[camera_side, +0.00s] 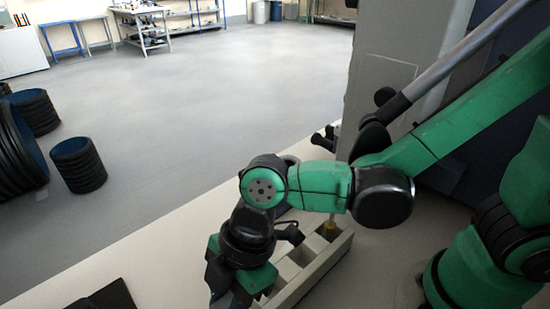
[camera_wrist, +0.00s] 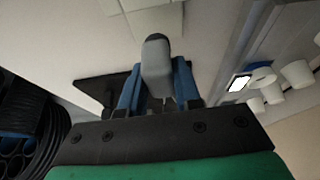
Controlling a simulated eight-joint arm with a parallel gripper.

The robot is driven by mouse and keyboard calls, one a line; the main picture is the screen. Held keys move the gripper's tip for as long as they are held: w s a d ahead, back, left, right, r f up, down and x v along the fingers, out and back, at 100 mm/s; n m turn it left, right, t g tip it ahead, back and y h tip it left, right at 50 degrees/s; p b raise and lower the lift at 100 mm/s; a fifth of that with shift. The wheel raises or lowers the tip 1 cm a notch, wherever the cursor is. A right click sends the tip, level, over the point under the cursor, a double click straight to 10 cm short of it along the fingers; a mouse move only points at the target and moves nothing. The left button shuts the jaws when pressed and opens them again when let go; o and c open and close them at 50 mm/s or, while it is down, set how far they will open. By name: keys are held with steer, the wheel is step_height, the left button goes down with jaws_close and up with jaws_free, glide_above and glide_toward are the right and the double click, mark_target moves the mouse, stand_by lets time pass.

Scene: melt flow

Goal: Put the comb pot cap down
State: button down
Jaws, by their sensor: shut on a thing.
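In the wrist view my gripper (camera_wrist: 158,82) has its two blue fingers on either side of a grey, rounded piece (camera_wrist: 157,55), which I take to be the comb pot cap. The fingers are shut on it. A flat black plate (camera_wrist: 92,86) lies on the pale surface behind and to the left of the fingers. In the side view my gripper (camera_side: 222,288) points down at the bottom edge, beside a compartment box, and its fingertips are mostly hidden. The cap cannot be made out there.
The pale compartment box (camera_side: 318,268) stands on the pale bench right of my gripper, with something upright in one compartment. A black flat object (camera_side: 108,297) lies at the lower left. Black ribbed drums (camera_side: 78,165) stand on the floor beyond the bench, where the floor is largely clear.

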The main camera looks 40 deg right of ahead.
steer(key=shift+f, duration=1.75)
steer(key=shift+f, duration=0.2)
steer(key=c, duration=0.6)
jaws_free()
steer(key=shift+r, duration=0.15)
steer(key=v, duration=1.2)
steer(key=w+d+m+t+h, duration=0.2)
steer(key=d+m+t, duration=0.1)
steer(key=d+m, duration=0.6)
steer(key=w+d+m+t+h, duration=0.2)
steer(key=w+d+m+t, duration=0.1)
steer(key=d+m, duration=0.6)
steer(key=shift+w+t+h, duration=0.3)
steer(key=shift+w+t, duration=0.05)
steer(key=shift+t, duration=0.25)
